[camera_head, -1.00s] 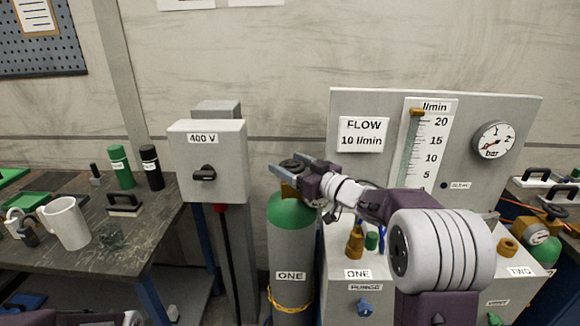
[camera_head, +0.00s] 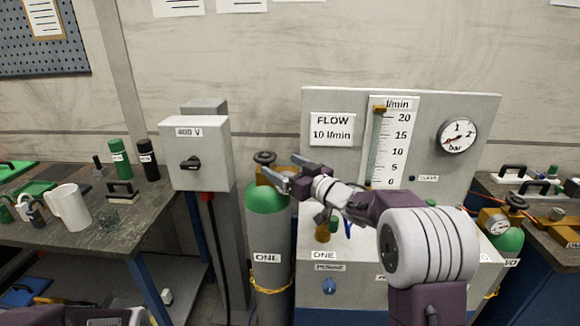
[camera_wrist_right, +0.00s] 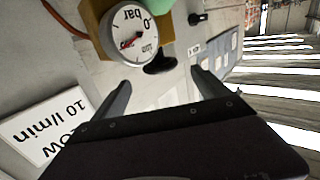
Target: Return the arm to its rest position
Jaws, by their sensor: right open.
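My right arm (camera_head: 420,240) reaches in from the lower right, with its forearm stretched left in front of the white flow panel (camera_head: 480,110). My right gripper (camera_head: 281,168) is open and empty, just right of the black handwheel on top of gas cylinder ONE (camera_head: 268,230). In the head view the fingers overlap the cylinder's brass valve; I cannot tell whether they touch. In the right wrist view the open fingers (camera_wrist_right: 161,80) have nothing between them. A dial gauge on a brass block (camera_wrist_right: 130,35) and a black knob (camera_wrist_right: 160,60) show beyond them. My left gripper is out of view.
The 400 V switch box (camera_head: 197,150) stands left of the cylinder. A bench (camera_head: 150,205) with a white mug (camera_head: 70,207) is farther left. The flow sign (camera_head: 332,128) and pressure gauge (camera_head: 456,135) are on the panel. Another green cylinder (camera_head: 507,240) stands at right.

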